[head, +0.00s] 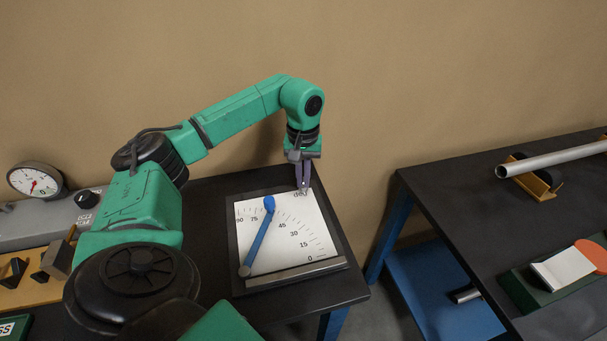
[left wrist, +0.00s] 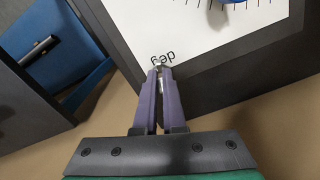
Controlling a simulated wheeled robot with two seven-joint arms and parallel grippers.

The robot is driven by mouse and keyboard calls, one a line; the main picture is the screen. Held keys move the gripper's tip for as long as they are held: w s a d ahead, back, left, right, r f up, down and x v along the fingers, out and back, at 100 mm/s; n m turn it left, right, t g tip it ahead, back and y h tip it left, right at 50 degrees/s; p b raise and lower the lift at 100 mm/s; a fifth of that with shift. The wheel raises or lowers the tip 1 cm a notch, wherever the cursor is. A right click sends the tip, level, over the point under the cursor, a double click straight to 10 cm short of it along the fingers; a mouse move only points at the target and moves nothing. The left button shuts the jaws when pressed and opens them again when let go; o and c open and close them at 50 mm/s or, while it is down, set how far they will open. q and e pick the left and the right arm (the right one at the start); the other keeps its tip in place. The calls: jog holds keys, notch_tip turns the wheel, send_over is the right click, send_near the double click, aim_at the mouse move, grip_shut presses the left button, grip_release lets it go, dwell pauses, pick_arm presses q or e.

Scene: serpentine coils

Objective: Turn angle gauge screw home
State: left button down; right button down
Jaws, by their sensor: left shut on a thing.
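The angle gauge is a white plate (head: 289,228) with degree marks from 0 to 90, set on a dark base on the table. Its blue pointer arm (head: 258,237) points between 60 and 75, with a round blue tip. My left gripper (head: 304,187) points down at the plate's back right corner, by the "deg" lettering. In the left wrist view the purple fingers (left wrist: 160,72) are shut on a small metallic screw (left wrist: 161,76), mostly hidden between them. How far it is seated cannot be seen. My right gripper is not in view.
A dial gauge (head: 36,181) and a grey unit stand at the left. A second dark table (head: 470,215) at the right holds a metal pipe (head: 552,160) on a wooden cradle and a green tray (head: 524,289). A gap separates the tables.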

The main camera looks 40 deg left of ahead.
pick_arm(q)
jog(key=shift+w+r+m, duration=0.1)
jog(key=shift+r+m, duration=0.1)
jog(key=shift+m, duration=0.3)
jog(key=c, duration=1.1)
grip_release()
jog(key=shift+o, duration=0.5)
notch_tip(320, 180, up, 14)
jog(key=p, duration=0.2)
jog(key=shift+s+r, duration=0.25)
jog(key=shift+w, duration=0.1)
